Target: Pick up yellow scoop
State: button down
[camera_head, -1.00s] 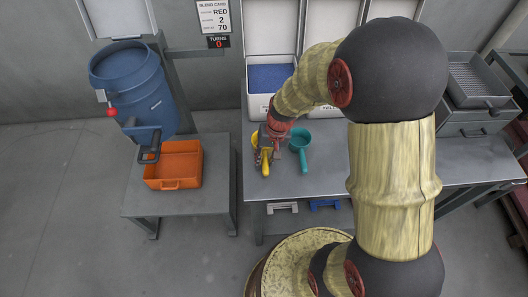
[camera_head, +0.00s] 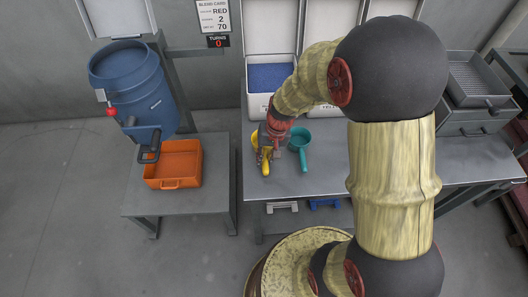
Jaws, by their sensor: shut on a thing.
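The yellow scoop (camera_head: 266,167) is on the grey table (camera_head: 322,175), left of a teal scoop (camera_head: 300,139). Its handle points toward the front edge, and my gripper and wrist hide much of its cup. My gripper (camera_head: 266,154) reaches down from above and is shut on the yellow scoop near its handle. I cannot tell whether the scoop is clear of the tabletop.
The teal scoop stands close on the right. White bins, one with blue contents (camera_head: 270,78), stand behind. To the left, a blue drum (camera_head: 135,85) hangs over an orange tray (camera_head: 178,165) on a separate stand (camera_head: 205,192). A grey grill-like tray (camera_head: 472,80) is at right.

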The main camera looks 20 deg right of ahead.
jog(key=shift+r+p, duration=0.35)
jog(key=shift+r, duration=0.15)
notch_tip(320, 180, up, 2)
jog(key=shift+r+p, duration=0.15)
jog(key=shift+p, duration=0.5)
jog(key=s+d+r+p, duration=0.3)
jog(key=s+r+p, duration=0.2)
jog(key=s+r, duration=0.4)
jog(key=s, duration=0.4)
jog(key=shift+s+r, duration=0.35)
jog(key=c, duration=2.3)
grip_release()
jog(key=shift+c, duration=0.2)
grip_shut()
